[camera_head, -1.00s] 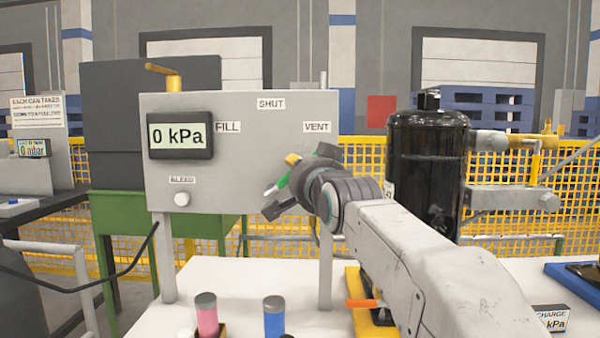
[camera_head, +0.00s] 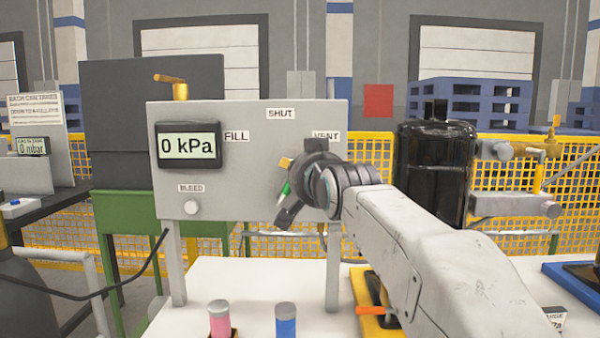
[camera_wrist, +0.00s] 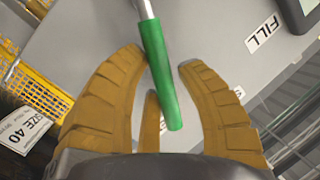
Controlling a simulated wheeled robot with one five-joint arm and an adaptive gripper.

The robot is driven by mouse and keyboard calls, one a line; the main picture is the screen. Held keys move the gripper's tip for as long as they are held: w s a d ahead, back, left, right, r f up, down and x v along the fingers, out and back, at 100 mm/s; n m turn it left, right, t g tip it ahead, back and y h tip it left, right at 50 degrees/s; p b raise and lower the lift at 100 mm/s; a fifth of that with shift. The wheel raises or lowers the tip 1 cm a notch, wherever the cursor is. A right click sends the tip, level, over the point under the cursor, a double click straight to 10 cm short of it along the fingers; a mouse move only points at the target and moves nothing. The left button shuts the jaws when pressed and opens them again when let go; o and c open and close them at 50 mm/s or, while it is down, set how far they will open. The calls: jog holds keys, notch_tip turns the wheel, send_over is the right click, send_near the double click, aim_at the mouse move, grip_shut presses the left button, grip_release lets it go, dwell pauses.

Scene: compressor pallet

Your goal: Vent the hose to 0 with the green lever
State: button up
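The grey panel (camera_head: 255,190) carries a display (camera_head: 188,146) that reads 0 kPa, with labels FILL (camera_head: 236,136), SHUT (camera_head: 281,114) and VENT (camera_head: 326,135). The green lever (camera_head: 284,188) shows at the panel's right side, partly hidden by my gripper (camera_head: 290,195). In the wrist view the green lever (camera_wrist: 160,75) lies between the fingers of my gripper (camera_wrist: 160,68). The left finger is close to the lever; I cannot tell whether it touches. A clear gap separates the right finger from it, so the gripper is open around the lever. The lever's pivot is hidden.
A white bleed knob (camera_head: 191,208) is at the panel's lower left. A black tank (camera_head: 436,170) stands right of the panel. Pink (camera_head: 219,320) and blue (camera_head: 286,320) cylinders stand on the white table (camera_head: 240,280) in front. My arm crosses the right side.

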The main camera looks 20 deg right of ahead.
jog(key=o, duration=0.4)
jog(key=shift+c, duration=0.2)
jog(key=shift+f, duration=0.1)
jog(key=shift+s, duration=0.1)
jog(key=s+r, duration=0.1)
jog(key=s, duration=1)
jog(key=shift+s+r, duration=0.2)
jog(key=shift+s, duration=0.2)
jog(key=shift+a, duration=0.1)
